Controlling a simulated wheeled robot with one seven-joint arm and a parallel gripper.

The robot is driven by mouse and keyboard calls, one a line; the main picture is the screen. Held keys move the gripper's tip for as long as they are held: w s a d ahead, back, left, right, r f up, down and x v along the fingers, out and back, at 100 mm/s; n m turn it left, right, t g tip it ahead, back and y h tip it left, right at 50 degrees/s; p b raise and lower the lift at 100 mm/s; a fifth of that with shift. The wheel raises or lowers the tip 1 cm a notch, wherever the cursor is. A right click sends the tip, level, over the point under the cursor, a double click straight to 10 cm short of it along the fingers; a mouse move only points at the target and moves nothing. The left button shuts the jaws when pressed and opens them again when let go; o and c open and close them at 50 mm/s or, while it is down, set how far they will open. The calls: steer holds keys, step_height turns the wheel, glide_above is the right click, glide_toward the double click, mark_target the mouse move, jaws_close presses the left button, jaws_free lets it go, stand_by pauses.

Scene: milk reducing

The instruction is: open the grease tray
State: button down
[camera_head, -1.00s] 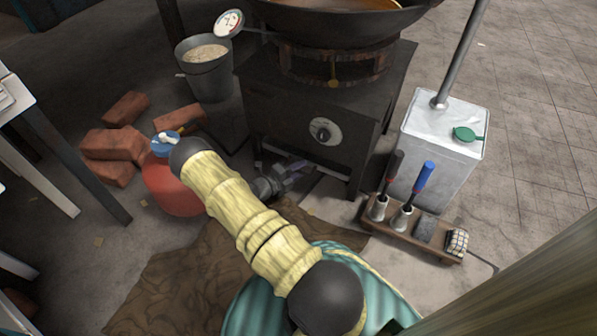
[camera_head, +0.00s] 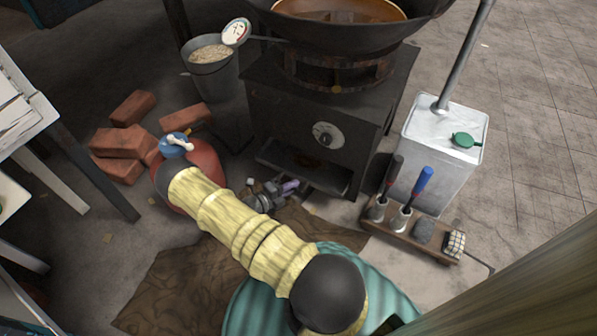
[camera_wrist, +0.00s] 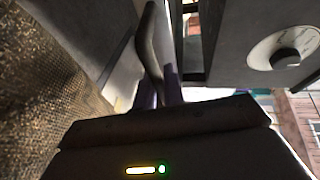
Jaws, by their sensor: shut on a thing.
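The dark metal grease tray (camera_head: 324,182) sits low under the black stove (camera_head: 330,110). It sticks out from the stove's front, and part of its dark inside shows. My gripper (camera_head: 289,188), with purple fingers, is at the tray's front in the head view. In the wrist view, my gripper (camera_wrist: 161,92) is shut on a curved grey bar, which looks like the tray's handle (camera_wrist: 150,45). The fingertips' exact contact is partly hidden. The stove's round dial (camera_wrist: 288,52) shows at the right in the wrist view.
A wok (camera_head: 345,20) stands on the stove. A red gas bottle (camera_head: 200,165) and bricks (camera_head: 125,142) are at the left. A bucket (camera_head: 213,75) is behind. A white metal can (camera_head: 435,155) and a wooden tool rack (camera_head: 410,235) are at the right.

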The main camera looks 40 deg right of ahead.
steer(key=s+a+p, duration=0.2)
steer(key=s+a, duration=0.2)
steer(key=a, duration=0.6)
steer(key=shift+s+a+r+p, duration=0.15)
steer(key=shift+a+p, duration=0.1)
steer(key=shift+p, duration=0.1)
steer(key=c, duration=1.5)
jaws_free()
steer(key=a+r+p, duration=0.3)
steer(key=a+p, duration=0.2)
steer(key=a, duration=1.2)
steer(key=shift+p, duration=0.3)
steer(key=shift+a, duration=0.15)
